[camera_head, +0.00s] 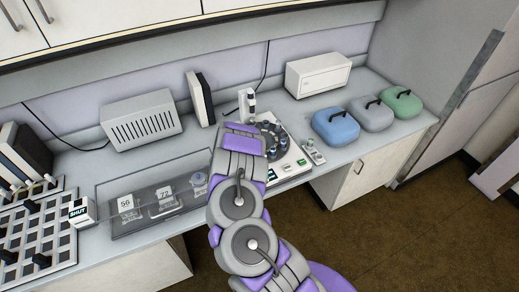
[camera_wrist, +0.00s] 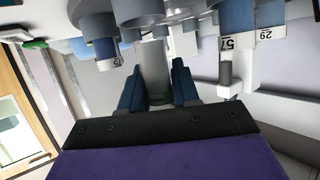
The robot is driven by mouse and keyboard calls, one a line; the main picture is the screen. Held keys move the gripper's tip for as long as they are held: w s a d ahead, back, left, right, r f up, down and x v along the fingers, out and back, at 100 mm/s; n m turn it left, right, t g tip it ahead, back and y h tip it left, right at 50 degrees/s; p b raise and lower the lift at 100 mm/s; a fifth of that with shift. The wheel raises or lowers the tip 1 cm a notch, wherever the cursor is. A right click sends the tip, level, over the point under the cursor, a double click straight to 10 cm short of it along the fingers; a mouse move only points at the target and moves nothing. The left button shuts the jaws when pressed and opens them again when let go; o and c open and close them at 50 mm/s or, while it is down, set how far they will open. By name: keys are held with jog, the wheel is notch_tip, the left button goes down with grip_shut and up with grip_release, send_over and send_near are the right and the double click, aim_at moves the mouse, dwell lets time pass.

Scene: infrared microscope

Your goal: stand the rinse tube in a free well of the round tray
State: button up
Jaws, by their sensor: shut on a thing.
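My gripper (camera_wrist: 157,92) is shut on a pale grey cylinder (camera_wrist: 154,66), which looks like the rinse tube. The cylinder stands between the two blue fingers, with a greenish part low between them. Its far end runs out of clear sight among grey and blue round parts. In the head view the dark round tray (camera_head: 274,131) sits on the white instrument base, with several tubes around it. My arm covers its near left side and hides my gripper there. I cannot tell which wells are free or whether the held tube touches the tray.
In the wrist view, blue tubes with numbered white labels (camera_wrist: 230,42) hang close around the fingers. A clear-walled case (camera_head: 118,222) stands left of my arm. A blue box (camera_head: 336,127) and others stand right. A small device (camera_head: 314,152) lies beside the instrument.

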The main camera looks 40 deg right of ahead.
notch_tip(320, 180, down, 3)
jog(key=shift+f+b, duration=0.1)
jog(key=shift+b, duration=0.25)
grip_shut()
jog(key=o, duration=1)
grip_release()
jog(key=p+v, duration=0.1)
jog(key=v, duration=1)
jog(key=shift+p, duration=0.35)
jog(key=shift+s+a+r, duration=0.25)
jog(key=shift+a, duration=0.25)
